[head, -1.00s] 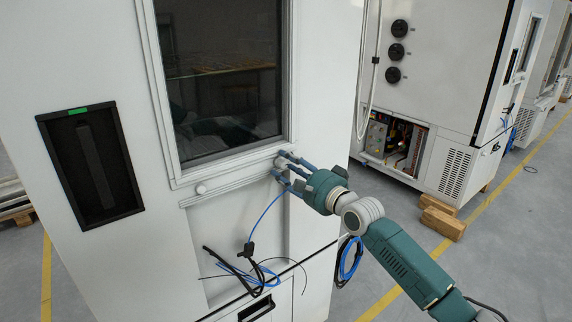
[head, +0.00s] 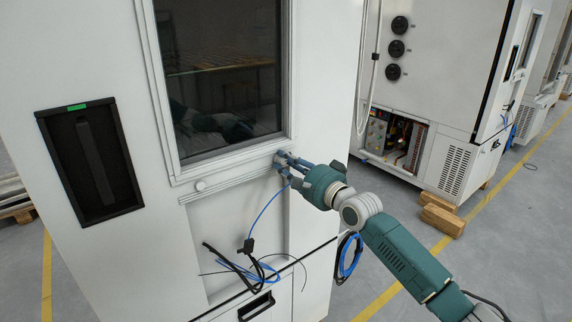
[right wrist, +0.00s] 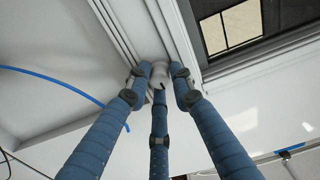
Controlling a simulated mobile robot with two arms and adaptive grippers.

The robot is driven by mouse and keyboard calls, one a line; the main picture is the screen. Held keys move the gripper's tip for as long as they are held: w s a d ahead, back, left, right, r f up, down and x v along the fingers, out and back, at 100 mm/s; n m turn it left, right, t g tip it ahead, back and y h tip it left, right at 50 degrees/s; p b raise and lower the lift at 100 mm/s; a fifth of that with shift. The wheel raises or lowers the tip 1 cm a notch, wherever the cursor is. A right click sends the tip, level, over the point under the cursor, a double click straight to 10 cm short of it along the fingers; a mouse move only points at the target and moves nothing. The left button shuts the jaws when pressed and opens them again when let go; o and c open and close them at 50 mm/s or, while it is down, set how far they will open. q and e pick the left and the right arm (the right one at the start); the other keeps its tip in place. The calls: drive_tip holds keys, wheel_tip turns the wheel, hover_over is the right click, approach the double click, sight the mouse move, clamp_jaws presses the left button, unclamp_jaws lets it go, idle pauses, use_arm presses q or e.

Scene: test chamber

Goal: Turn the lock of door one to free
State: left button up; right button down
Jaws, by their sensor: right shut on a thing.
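The white door of the near chamber (head: 165,235) has a dark window (head: 222,70) and a recessed black handle (head: 92,160) with a green label above it. A small white round knob sits on the ledge under the window's lower right corner; in the right wrist view this knob (right wrist: 158,72) has a dark mark on its face. My right gripper (head: 281,161) is shut on that knob, its blue fingers around it. They largely hide the knob in the head view. My left gripper is not in view.
A blue cable (head: 262,215) and a black cable bundle (head: 245,268) hang below. Another chamber (head: 440,70) stands to the right, with wooden blocks (head: 443,217) on the floor.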

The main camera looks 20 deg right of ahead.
drive_tip(key=n+b, duration=0.1)
drive_tip(key=n, duration=0.3)
drive_tip(key=shift+f, duration=0.15)
drive_tip(key=n+b, duration=0.1)
drive_tip(key=n, duration=0.3)
drive_tip(key=shift+n, duration=0.3)
drive_tip(key=n, duration=0.4)
drive_tip(key=shift+n, duration=2.3)
drive_tip(key=c, duration=1.5)
unclamp_jaws()
drive_tip(key=v, duration=1.2)
